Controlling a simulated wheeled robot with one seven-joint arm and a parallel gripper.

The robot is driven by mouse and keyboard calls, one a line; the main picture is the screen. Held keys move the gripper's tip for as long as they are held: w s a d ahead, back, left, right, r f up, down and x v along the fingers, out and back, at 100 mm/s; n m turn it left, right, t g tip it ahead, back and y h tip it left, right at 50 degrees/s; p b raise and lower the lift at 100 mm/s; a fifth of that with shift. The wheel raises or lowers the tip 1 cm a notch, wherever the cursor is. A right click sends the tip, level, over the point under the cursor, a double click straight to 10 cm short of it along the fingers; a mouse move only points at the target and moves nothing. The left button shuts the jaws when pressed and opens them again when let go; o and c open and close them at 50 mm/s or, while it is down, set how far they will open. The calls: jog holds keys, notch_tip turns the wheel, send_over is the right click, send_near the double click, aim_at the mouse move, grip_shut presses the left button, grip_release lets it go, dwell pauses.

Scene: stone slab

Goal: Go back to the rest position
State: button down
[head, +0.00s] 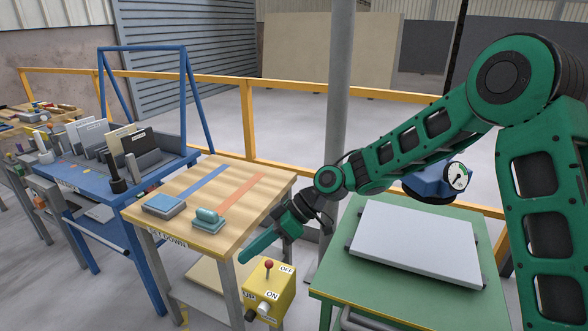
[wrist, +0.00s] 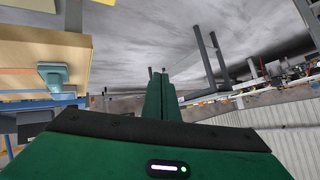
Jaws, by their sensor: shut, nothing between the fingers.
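My gripper (head: 258,248) is shut and empty. In the head view my green arm reaches from the right, and the gripper points down and left in the air in front of the wooden table's right side. In the wrist view the closed green fingers (wrist: 161,97) lie together and hold nothing. No object touches the gripper as far as I can see.
The wooden table (head: 236,190) holds a teal-handled tool (head: 208,219) and a grey-blue block (head: 164,204). A grey slab (head: 416,241) lies on the green table (head: 352,291). A grey post (head: 340,100) stands behind.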

jog(key=d+r+m+t+h, duration=0.2)
jog(key=d+m+h, duration=0.3)
jog(key=d, duration=1.3)
jog(key=d+r+m+t+h, duration=0.25)
jog(key=d+m, duration=0.35)
jog(key=d, duration=1.3)
jog(key=s+d+r+m+h, duration=0.2)
jog(key=s+d+m, duration=1.1)
jog(key=s+d, duration=0.6)
jog(key=s, duration=0.4)
jog(key=shift+d+r+g, duration=0.2)
jog(key=shift+r+g, duration=0.1)
jog(key=shift+g, duration=0.05)
